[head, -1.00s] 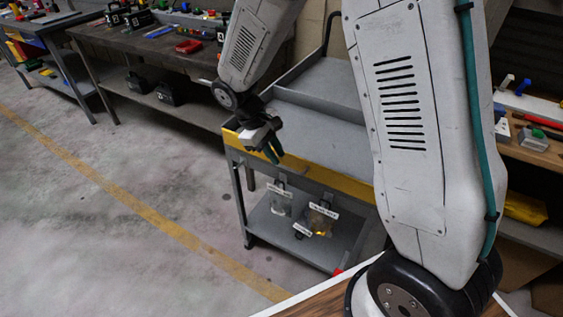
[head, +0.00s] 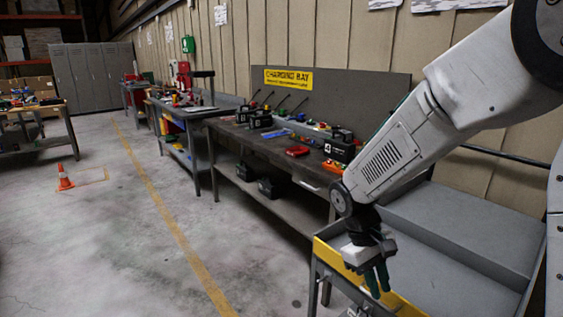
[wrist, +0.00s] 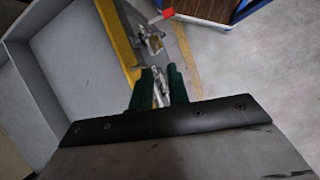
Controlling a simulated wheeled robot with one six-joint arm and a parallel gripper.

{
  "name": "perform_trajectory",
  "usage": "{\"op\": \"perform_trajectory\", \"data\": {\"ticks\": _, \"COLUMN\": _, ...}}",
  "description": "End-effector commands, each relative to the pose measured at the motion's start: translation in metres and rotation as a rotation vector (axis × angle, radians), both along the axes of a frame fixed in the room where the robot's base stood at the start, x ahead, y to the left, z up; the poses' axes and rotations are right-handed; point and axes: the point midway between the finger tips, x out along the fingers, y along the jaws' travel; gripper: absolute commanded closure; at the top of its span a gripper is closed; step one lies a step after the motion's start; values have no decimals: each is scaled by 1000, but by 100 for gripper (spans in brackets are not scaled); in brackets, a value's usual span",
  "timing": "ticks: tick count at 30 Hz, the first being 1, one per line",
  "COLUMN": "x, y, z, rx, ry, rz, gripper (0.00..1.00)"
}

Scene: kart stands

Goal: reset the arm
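My arm reaches down from the upper right in the head view. My gripper (head: 377,284) hangs with its green fingers pointing down at the yellow-edged front of a grey cart (head: 440,262). In the wrist view my gripper (wrist: 162,72) shows its two green fingers a small gap apart, with nothing held between them. The cart's yellow edge (wrist: 118,42) runs along the left of the fingers there. Whether the fingers touch the cart cannot be told, but they look clear of it.
A dark workbench (head: 262,150) with black battery-like packs and a red tray (head: 297,151) stands behind the cart, under a yellow charging bay sign (head: 288,78). Lockers (head: 90,80) stand far back. An orange cone (head: 64,178) stands at left. The floor between is free.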

Motion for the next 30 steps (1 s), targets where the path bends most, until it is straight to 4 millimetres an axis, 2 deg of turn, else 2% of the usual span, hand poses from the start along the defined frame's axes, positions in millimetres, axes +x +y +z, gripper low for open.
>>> {"op": "perform_trajectory", "data": {"ticks": 1, "x": -13, "y": -4, "z": 16, "rx": 14, "ry": -20, "rz": -35, "gripper": 83}}
{"op": "perform_trajectory", "data": {"ticks": 3, "x": -32, "y": -8, "z": 35, "rx": 35, "ry": -44, "rz": -82, "gripper": 83}}
{"op": "perform_trajectory", "data": {"ticks": 9, "x": -85, "y": -20, "z": 82, "rx": 98, "ry": -130, "rz": -210, "gripper": 83}}
{"op": "perform_trajectory", "data": {"ticks": 18, "x": -159, "y": -32, "z": 126, "rx": 198, "ry": -301, "rz": -355, "gripper": 83}}
{"op": "perform_trajectory", "data": {"ticks": 24, "x": -186, "y": -37, "z": 142, "rx": 240, "ry": -423, "rz": -402, "gripper": 83}}
{"op": "perform_trajectory", "data": {"ticks": 30, "x": -191, "y": -42, "z": 154, "rx": 249, "ry": -489, "rz": -415, "gripper": 83}}
